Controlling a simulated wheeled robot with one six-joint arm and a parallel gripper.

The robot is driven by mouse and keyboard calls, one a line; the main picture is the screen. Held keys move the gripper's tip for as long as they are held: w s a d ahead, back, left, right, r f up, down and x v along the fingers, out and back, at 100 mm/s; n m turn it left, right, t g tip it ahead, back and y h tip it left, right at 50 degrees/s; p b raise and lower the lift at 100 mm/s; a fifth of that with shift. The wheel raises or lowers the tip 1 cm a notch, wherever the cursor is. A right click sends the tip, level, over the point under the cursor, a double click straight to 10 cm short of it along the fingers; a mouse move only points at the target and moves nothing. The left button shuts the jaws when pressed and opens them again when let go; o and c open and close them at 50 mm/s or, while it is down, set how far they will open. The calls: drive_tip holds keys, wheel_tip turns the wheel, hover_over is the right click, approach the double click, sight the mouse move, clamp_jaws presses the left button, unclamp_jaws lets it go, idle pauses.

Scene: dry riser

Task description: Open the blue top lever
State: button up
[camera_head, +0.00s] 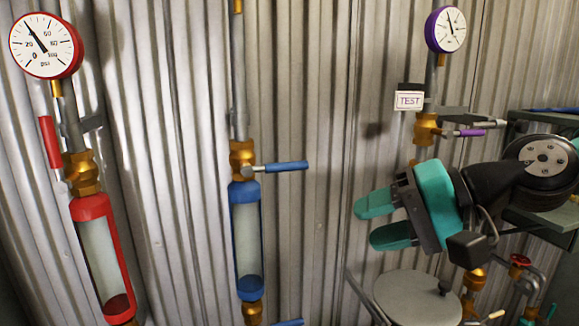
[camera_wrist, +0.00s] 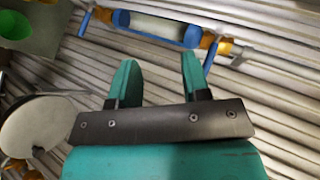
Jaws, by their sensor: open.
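The blue top lever (camera_head: 287,166) sticks out to the right, roughly level, from the brass valve (camera_head: 242,157) above the blue-framed sight tube (camera_head: 247,240). It also shows in the wrist view (camera_wrist: 210,56), beyond the fingertips and a little to their right. My gripper (camera_head: 378,220) is to the right of the lever and a bit lower, apart from it. Its two teal fingers are spread and empty, pointing left; they also show in the wrist view (camera_wrist: 157,75). A blue lower lever (camera_head: 290,322) is partly cut off at the bottom edge.
A red gauge (camera_head: 44,45), red lever (camera_head: 49,142) and red tube (camera_head: 100,255) stand at left. A purple gauge (camera_head: 446,29), TEST sign (camera_head: 409,100) and purple lever (camera_head: 470,132) are above my arm. A grey disc (camera_head: 418,297) lies below my gripper. Corrugated wall is behind.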

sight(293, 167)
drive_tip(key=w+d+r+m+t+y, duration=0.3)
drive_tip(key=w+r+m, duration=0.2)
drive_tip(key=w, duration=0.1)
drive_tip(key=p+x, duration=0.2)
drive_tip(key=x, duration=0.6)
drive_tip(key=p+x, duration=0.2)
drive_tip(key=x, duration=0.7)
drive_tip(key=shift+w+d+r, duration=0.1)
drive_tip(key=shift+w, duration=0.15)
clamp_jaws()
